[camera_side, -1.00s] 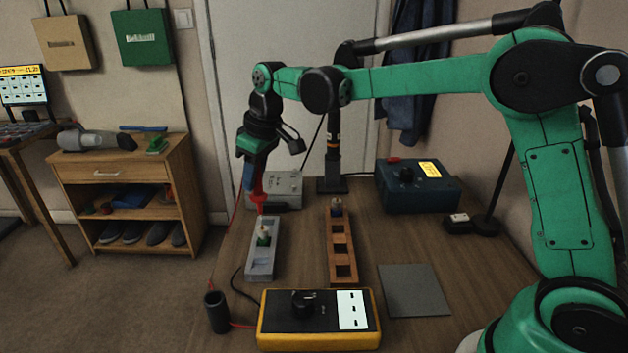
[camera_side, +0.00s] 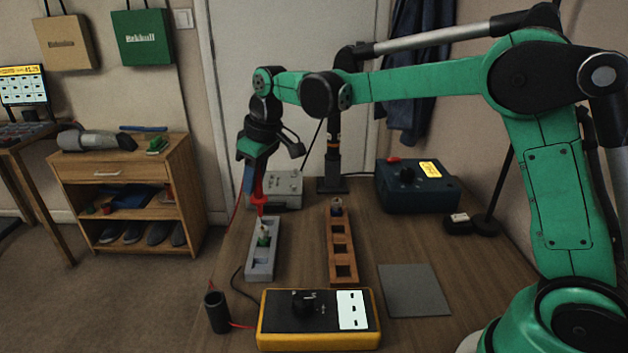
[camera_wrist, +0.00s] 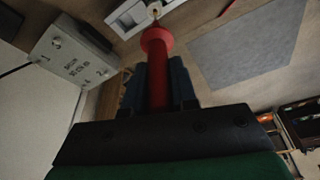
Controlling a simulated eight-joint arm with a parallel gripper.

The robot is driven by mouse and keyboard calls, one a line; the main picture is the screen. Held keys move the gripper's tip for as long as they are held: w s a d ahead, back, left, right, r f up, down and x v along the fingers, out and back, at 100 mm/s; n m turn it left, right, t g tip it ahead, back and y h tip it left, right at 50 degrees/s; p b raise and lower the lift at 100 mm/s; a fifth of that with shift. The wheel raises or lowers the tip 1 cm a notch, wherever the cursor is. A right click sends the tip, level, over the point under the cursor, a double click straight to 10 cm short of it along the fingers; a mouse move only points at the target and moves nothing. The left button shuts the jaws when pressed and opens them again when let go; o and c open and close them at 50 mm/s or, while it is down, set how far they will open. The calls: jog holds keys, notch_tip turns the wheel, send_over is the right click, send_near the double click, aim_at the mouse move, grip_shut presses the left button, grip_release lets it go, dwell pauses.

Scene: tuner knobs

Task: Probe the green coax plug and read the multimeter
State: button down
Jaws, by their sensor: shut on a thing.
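My gripper (camera_side: 255,180) is shut on a red probe (camera_side: 260,202), which points down over the grey rack. The probe also shows between the fingers in the wrist view (camera_wrist: 158,70). The green coax plug (camera_side: 263,240) stands in the grey rack (camera_side: 261,265), with a pale top. The probe tip is at or just above the plug's top; I cannot tell whether they touch. In the wrist view the tip meets the plug's pale round top (camera_wrist: 155,11). The yellow multimeter (camera_side: 275,340) lies at the table's front, its display (camera_side: 352,310) showing only dashes.
A wooden rack (camera_side: 341,250) with a plug (camera_side: 337,207) at its far end stands right of the grey rack. A grey mat (camera_side: 414,290), black cup (camera_side: 216,312), blue box (camera_side: 418,190) and grey box (camera_side: 285,186) are around. A red lead runs from the cup to the multimeter.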

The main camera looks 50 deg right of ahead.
dwell(0.8)
jog(key=shift+r, duration=2.5)
